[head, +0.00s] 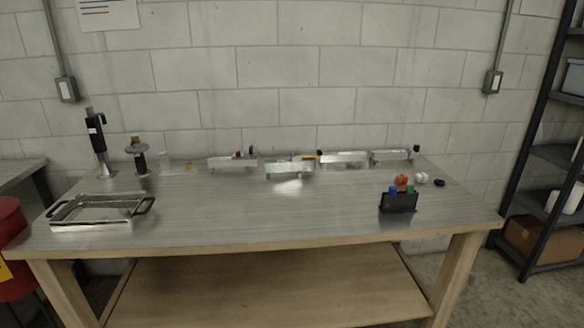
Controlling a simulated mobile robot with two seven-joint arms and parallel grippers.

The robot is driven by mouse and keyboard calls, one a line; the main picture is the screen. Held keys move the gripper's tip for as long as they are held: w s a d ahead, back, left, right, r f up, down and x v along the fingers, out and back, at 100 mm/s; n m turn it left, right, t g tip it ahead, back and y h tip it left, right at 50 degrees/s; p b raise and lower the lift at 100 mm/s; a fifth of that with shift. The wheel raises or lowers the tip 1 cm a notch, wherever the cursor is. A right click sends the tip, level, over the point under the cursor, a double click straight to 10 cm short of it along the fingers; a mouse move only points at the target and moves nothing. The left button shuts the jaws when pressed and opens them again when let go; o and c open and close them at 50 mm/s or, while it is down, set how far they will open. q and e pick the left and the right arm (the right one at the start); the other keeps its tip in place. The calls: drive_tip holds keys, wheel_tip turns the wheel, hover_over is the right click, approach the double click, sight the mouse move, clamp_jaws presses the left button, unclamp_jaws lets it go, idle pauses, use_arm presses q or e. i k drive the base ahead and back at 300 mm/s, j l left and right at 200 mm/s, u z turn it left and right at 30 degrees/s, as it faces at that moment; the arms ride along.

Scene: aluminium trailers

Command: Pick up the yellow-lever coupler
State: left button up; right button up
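The yellow-lever coupler (287,167) is a silver metal piece near the back middle of the table, with a small yellow lever (309,156) at its right end. It stands slightly nearer than the silver couplers beside it. A coupler (232,162) with a red and dark end is to its left. Another coupler (345,158) with a red tip at its left end is close on its right, and a further coupler (391,156) with a dark end is beyond that. Neither of my grippers is in view.
A metal tray (64,226) with dark handles is at the front left of the table (270,219). A black jack (97,142) and a dark-handled tool (139,157) stand behind it. A black holder (398,203) with coloured items is at right. The table's front middle is clear.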

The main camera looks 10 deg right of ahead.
sight(298, 164)
drive_tip(key=i+l+z, duration=0.45)
drive_tip(key=i+l, duration=0.45)
